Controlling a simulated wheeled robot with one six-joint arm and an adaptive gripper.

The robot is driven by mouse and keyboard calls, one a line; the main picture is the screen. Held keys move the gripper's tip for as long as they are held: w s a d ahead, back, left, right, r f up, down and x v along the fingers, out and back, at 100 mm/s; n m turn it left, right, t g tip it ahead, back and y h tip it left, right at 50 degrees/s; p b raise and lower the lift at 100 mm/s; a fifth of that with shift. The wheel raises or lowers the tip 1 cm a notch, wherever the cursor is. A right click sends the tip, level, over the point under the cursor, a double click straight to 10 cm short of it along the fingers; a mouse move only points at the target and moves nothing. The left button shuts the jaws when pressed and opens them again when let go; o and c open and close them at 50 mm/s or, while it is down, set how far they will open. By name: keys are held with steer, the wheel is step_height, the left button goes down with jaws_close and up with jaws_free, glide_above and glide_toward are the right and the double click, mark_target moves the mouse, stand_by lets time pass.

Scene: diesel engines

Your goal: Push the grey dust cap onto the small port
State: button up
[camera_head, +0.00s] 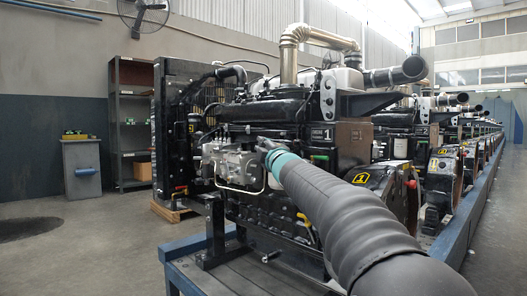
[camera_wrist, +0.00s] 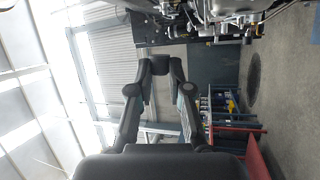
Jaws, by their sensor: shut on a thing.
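My gripper (camera_wrist: 160,74) shows in the wrist view with its two dark fingers drawn together. It is shut on a small dark grey piece, the grey dust cap (camera_wrist: 160,66), between the fingertips; its outline is hard to tell from the finger pads. I cannot make out the small port in either view. In the wrist view the engine's metal parts (camera_wrist: 232,10) are at the top right, apart from the fingertips.
The engine stands on a blue-edged stand (camera_head: 190,243), with a row of similar engines receding right. A grey shelf (camera_head: 131,120) and a blue-grey cabinet (camera_head: 82,168) stand against the left wall. The floor (camera_head: 100,240) at left is clear. A red frame (camera_wrist: 252,155) shows in the wrist view.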

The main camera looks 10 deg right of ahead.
steer(key=w+d+r+p, duration=0.2)
steer(key=d+r+p, duration=0.1)
steer(key=d, duration=0.2)
steer(key=shift+w+d+n, duration=0.2)
steer(key=shift+w+n, duration=0.1)
stand_by(0.6)
steer(key=shift+s+d+f, duration=0.1)
steer(key=shift+d, duration=0.15)
steer(key=shift+w+d+p, duration=0.3)
steer(key=shift+d+p, duration=0.15)
steer(key=shift+p, duration=0.2)
steer(key=shift+c, duration=0.3)
stand_by(1.0)
steer(key=o, duration=0.8)
steer(key=shift+c, duration=0.4)
